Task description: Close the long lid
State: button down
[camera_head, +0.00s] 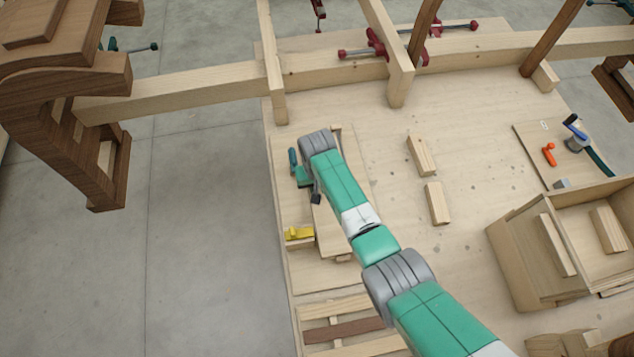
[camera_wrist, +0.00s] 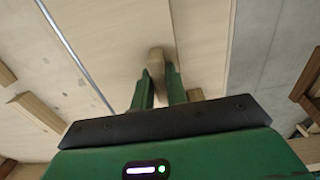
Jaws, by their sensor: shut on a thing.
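A long, pale wooden lid (camera_wrist: 120,35) fills much of the wrist view, with a thin metal strip (camera_wrist: 75,55) running along it on the left. A rounded brown wooden knob or handle (camera_wrist: 156,62) stands between the green fingers of my gripper (camera_wrist: 158,88), which is shut on it. In the head view my gripper (camera_head: 304,179) is at the left side of the workbench, partly covered by my arm. A pale panel (camera_head: 330,240) shows beside and under the arm there. The lid's exact angle cannot be told, as my arm hides much of it.
A yellow tool (camera_head: 298,233) lies just below my gripper in the head view. Two small wooden blocks (camera_head: 421,156) lie to the right on the bench (camera_head: 470,130). An open wooden box (camera_head: 515,260) stands at the right. Clamped beams (camera_head: 335,75) cross the back.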

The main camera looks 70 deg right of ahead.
jog(key=c, duration=1.4)
grip_release()
notch_tip(320, 180, up, 8)
jog(key=shift+f, duration=0.1)
